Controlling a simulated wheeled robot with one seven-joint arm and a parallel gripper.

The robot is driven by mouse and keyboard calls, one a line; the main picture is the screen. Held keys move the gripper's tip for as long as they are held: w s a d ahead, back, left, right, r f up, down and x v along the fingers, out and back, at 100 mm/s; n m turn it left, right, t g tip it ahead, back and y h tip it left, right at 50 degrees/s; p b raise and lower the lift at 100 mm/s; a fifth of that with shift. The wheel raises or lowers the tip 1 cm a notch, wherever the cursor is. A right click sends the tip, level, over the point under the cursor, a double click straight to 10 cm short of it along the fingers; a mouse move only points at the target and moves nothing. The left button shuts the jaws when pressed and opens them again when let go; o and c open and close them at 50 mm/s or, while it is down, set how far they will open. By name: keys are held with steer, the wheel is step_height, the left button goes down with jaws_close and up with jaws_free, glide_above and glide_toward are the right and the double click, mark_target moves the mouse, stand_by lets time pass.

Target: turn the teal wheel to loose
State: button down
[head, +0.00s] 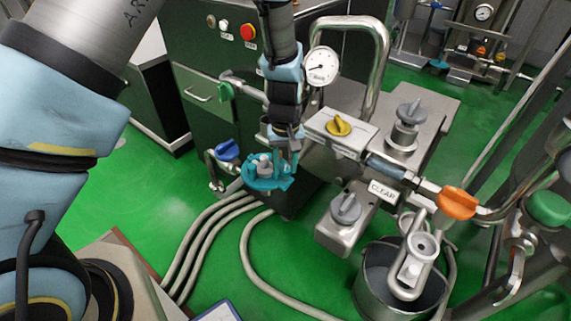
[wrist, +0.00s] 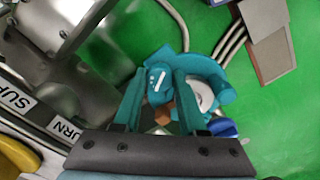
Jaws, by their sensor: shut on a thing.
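The teal wheel (head: 256,184) sits low at the front of the machine, left of centre in the head view, above several grey hoses. My gripper (head: 272,160) reaches down onto it from above. In the wrist view the wheel's teal rim (wrist: 224,88) shows beyond and to the right of my fingers. My gripper (wrist: 158,100) is shut on the wheel, with its two teal fingers on either side of a teal part bearing a white mark. The fingers hide part of the wheel, and I cannot read its loose setting.
A blue handle (head: 227,150) is close left of the wheel. A yellow knob (head: 338,124), grey knob (head: 345,208) and orange handle (head: 458,203) stand to the right. A steel bucket (head: 368,297) is at lower right. Green floor is open at left.

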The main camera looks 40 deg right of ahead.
mark_target(285, 168)
steer(key=shift+c, duration=2.3)
jaws_free()
steer(key=shift+r, duration=0.1)
step_height(285, 168, up, 11)
steer(key=b, duration=0.1)
steer(key=shift+f, duration=0.2)
steer(key=w+a+r+n, duration=0.1)
steer(key=w+a+r, duration=0.2)
steer(key=w+a, duration=0.6)
steer(key=a+r+n, duration=0.1)
steer(key=a+r, duration=0.1)
steer(key=a, duration=1.3)
steer(key=a+r+n+t, duration=0.1)
steer(key=a+r+n, duration=0.1)
steer(key=a, duration=1.4)
steer(key=shift+w+a+r+n+t, duration=0.2)
steer(key=shift+w+r+n+t, duration=0.1)
steer(key=shift+w+r, duration=0.15)
